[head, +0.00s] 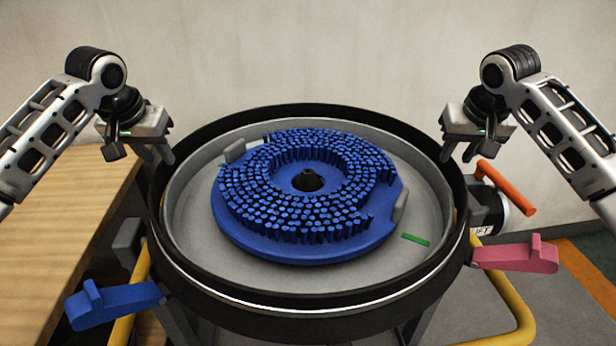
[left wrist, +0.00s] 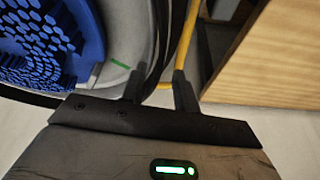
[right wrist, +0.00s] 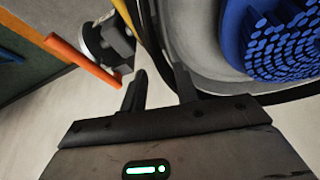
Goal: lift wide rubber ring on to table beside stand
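The wide rubber ring (head: 460,200) is a black band around the rim of the round grey tank. It lies level around the blue brush disc (head: 240,230). My left gripper (head: 138,156) is at the ring's left edge with its fingers apart. In the left wrist view the black ring (left wrist: 159,45) runs up between and beyond these fingers. My right gripper (head: 457,157) is at the ring's right edge, also with its fingers apart. The right wrist view shows the ring (right wrist: 158,50) near its fingers. I cannot tell whether any finger touches the ring.
A wooden table (head: 60,230) stands at the left, its visible top clear. A blue lever (head: 115,302) and a pink lever (head: 515,255) stick out at the front sides. An orange handle (head: 506,187) is close to my right gripper. A yellow rail (head: 510,300) runs low.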

